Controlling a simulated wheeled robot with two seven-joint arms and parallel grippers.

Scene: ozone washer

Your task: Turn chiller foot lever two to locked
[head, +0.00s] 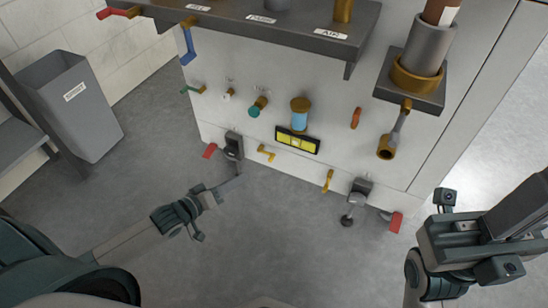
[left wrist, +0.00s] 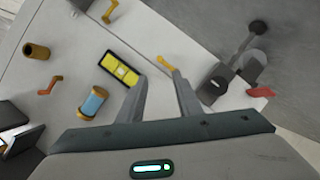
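The chiller's lower front has two foot assemblies. The left foot (head: 233,146) has a red lever (head: 210,150) on its outer side; the right foot (head: 360,188) has another red lever (head: 395,221). No readable number tells which lever is two. My left gripper (head: 211,200) is low before the left foot. In the left wrist view its fingers (left wrist: 161,77) are apart and empty, with a yellow lever (left wrist: 168,62) beyond them and a foot (left wrist: 222,82) and red lever (left wrist: 261,92) to their right. My right gripper (head: 468,240) is at the right; its fingertips are unclear.
A yellow level (head: 298,140) and blue cylinder (head: 299,120) are on the chiller front. Yellow levers (head: 266,153) and (head: 328,180) sit near its lower edge. A grey bin (head: 72,105) stands at left. A dark shelf (head: 262,22) juts out above. The front floor is clear.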

